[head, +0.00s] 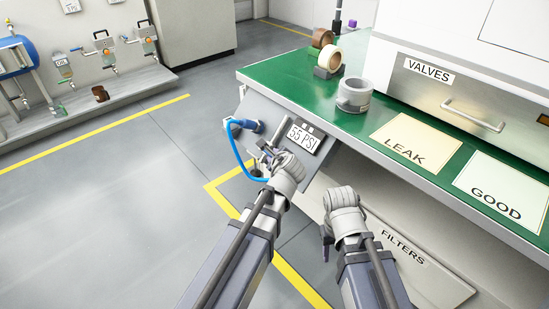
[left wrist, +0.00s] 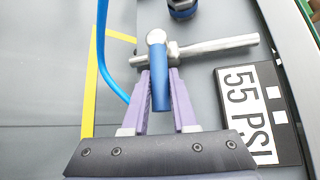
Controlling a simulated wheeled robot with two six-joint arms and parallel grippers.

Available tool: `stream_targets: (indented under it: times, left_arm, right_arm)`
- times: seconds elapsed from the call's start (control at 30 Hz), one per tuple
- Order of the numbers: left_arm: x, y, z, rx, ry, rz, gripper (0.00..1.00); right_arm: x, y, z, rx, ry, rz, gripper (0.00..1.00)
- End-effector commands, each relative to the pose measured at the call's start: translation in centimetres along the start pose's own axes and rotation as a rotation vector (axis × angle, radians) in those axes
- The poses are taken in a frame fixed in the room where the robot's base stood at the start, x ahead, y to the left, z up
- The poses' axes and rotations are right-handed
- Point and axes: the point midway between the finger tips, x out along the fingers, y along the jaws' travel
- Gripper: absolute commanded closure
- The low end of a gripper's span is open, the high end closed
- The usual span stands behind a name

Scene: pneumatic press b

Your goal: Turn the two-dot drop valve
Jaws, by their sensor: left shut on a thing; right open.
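The valve's blue lever handle (left wrist: 158,82) stands between the purple fingers of my left gripper (left wrist: 160,85) in the left wrist view. The fingers are shut on it. The handle has a round grey end and sits by a silver bar (left wrist: 210,47). In the head view my left gripper (head: 264,155) is at the bench's sloped front panel, beside the 55 PSI plate (head: 304,136); my wrist partly hides the valve. Small white squares show along the plate's edge. My right gripper (head: 326,248) is open, pointing down in front of the bench, clear of the valve.
A blue hose (head: 234,150) curves beside my left gripper. A blue fitting (head: 246,124) is on the panel. The green bench top (head: 295,72) holds tape rolls and the LEAK (head: 415,142) and GOOD (head: 502,187) mats. The floor at left is clear.

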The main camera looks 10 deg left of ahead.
Motion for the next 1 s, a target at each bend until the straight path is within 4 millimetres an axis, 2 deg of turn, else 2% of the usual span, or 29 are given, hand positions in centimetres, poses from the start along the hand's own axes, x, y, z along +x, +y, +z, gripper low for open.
stream_targets:
  times: [0.27, 0.3, 0.53, 0.83, 1.0]
  left_arm:
    - [0.0, 0.0, 0.0, 0.001, -0.001, 0.000, 1.00]
    - [0.0, 0.0, 0.0, 0.001, -0.001, 0.001, 0.72]
    - [0.0, 0.0, 0.0, 0.001, 0.000, 0.000, 0.46]
    - [-0.1, 0.0, 0.0, 0.001, 0.000, 0.000, 0.44]
    - [-1.3, -0.1, 0.1, 0.002, 0.000, -0.001, 0.44]
  right_arm:
    - [0.0, 0.0, 0.0, 0.000, 0.000, 0.000, 0.50]
    - [0.0, 0.0, 0.0, 0.000, 0.000, 0.000, 0.50]
    - [0.0, 0.0, 0.0, 0.000, 0.000, 0.000, 0.50]
    - [-0.1, 0.0, 0.0, 0.000, 0.000, 0.000, 0.50]
    - [-0.8, 0.1, 0.1, 0.000, 0.000, 0.000, 0.50]
